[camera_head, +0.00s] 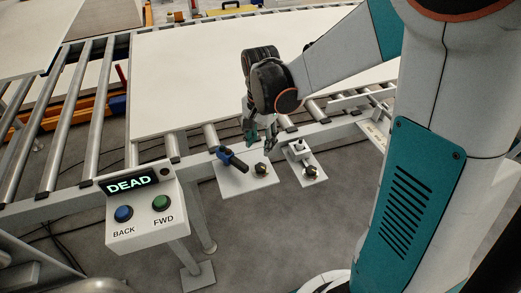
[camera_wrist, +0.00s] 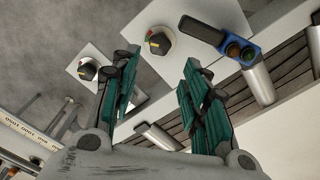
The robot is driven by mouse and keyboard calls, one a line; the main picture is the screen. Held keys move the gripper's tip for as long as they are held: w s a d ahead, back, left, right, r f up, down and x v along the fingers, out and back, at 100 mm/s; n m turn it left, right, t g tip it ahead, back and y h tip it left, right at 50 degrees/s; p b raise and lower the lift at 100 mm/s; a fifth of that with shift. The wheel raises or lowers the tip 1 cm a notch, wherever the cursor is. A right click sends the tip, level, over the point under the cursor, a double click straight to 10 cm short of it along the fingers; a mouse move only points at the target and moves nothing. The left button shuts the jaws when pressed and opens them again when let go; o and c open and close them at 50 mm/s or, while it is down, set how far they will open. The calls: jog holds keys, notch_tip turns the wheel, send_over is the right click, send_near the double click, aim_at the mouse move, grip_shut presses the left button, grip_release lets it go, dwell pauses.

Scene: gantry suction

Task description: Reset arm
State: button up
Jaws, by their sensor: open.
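My gripper (camera_head: 262,142) hangs at the front edge of the roller conveyor, above two small control plates. In the wrist view my gripper (camera_wrist: 155,85) has its two teal fingers apart with nothing between them. The left plate (camera_head: 236,182) carries a black rotary knob (camera_head: 261,169) and a blue and black handle (camera_head: 232,159). The right plate (camera_head: 316,158) carries another knob (camera_head: 310,171). In the wrist view both knobs, one at the top (camera_wrist: 158,42) and one further left (camera_wrist: 87,70), lie beyond the fingertips, and I see no contact.
A white control box (camera_head: 146,220) reads "DEAD" and has a blue BACK button (camera_head: 124,213) and a green FWD button (camera_head: 161,203). A large white panel (camera_head: 200,70) lies on the conveyor rollers (camera_head: 92,100) behind my gripper. Grey floor (camera_head: 270,240) is open in front of the plates.

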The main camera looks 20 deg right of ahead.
jog(key=shift+r, duration=0.65)
